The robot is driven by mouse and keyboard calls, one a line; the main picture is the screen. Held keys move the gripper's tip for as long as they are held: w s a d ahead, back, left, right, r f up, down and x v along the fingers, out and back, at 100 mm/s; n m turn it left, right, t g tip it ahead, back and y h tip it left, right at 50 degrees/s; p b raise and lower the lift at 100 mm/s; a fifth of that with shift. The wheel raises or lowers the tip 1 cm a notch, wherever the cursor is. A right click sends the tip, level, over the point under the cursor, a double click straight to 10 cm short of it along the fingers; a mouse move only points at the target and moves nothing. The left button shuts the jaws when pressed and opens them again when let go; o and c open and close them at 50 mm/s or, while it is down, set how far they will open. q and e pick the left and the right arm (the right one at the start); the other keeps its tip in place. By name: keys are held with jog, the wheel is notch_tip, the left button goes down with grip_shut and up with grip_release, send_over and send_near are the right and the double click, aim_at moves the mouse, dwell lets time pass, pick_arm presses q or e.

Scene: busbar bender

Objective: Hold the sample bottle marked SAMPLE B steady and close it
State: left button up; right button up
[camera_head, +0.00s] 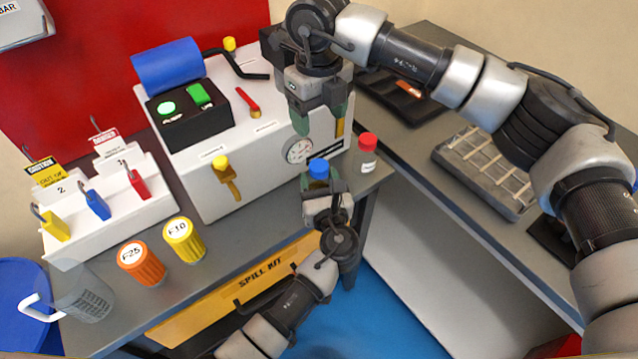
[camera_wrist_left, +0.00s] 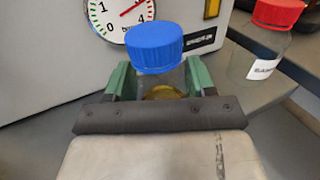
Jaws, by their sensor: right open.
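A bottle with a blue cap (camera_head: 319,168) stands between the fingers of my left gripper (camera_head: 321,186) at the bench's front edge. In the left wrist view the blue cap (camera_wrist_left: 154,47) sits on top of the bottle, with amber contents (camera_wrist_left: 163,92) below. The green fingers of my left gripper (camera_wrist_left: 160,82) are closed against its sides. Its label is hidden. A red-capped bottle (camera_head: 367,158) stands to the right; its label (camera_wrist_left: 263,69) shows in the left wrist view but is not fully readable. My right gripper (camera_head: 318,117) is open and empty above the blue cap, pointing down.
The white bender machine (camera_head: 260,166) with a gauge (camera_head: 299,150) stands right behind the bottles. Orange (camera_head: 141,263) and yellow (camera_head: 184,240) jars, a clear jug (camera_head: 82,292) and a padlock rack (camera_head: 110,218) are at left. A grey tray (camera_head: 485,170) lies on the right bench.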

pick_arm(q)
jog(key=o, duration=0.4)
jog(key=shift+o, duration=0.2)
jog(key=v, duration=1)
jog(key=shift+s, duration=0.4)
